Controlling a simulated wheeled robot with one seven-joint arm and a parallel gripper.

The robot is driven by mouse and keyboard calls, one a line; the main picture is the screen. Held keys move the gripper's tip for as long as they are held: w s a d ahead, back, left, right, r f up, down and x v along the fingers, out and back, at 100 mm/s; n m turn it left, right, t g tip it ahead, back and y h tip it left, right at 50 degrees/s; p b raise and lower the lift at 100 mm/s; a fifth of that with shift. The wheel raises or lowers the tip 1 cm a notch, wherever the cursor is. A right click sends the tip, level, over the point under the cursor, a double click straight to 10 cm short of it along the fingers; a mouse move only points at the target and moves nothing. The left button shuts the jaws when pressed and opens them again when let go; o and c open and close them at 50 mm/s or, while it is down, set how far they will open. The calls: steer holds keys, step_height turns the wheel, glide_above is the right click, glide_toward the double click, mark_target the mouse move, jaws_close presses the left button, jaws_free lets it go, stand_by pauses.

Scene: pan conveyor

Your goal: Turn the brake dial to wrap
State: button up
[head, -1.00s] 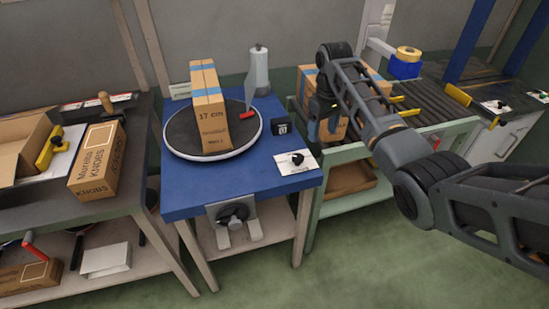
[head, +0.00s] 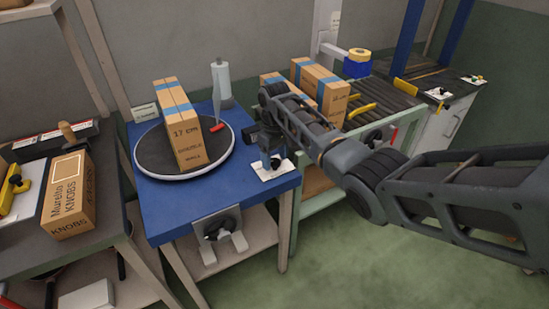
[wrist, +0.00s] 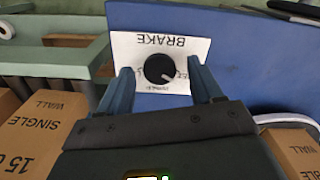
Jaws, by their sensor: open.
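The brake dial (wrist: 159,69) is a black round knob on a white card (wrist: 128,47) marked BRAKE, upside down in the wrist view. A light pointer mark on the knob points to the lower right there. Other words on the card are partly hidden by the knob and fingers. My gripper (wrist: 160,73) is open, with one blue finger on each side of the knob; I cannot tell whether they touch it. In the head view my gripper (head: 270,160) is over the card (head: 273,173) at the blue table's right front corner, and hides the knob.
A bottle-like post (head: 221,80) stands behind. Cartons (head: 322,85) stand on the conveyor side to the right. A KNOBS box (head: 70,195) is at left.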

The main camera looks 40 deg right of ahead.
steer(key=shift+f, duration=0.25)
steer(key=c, duration=1.1)
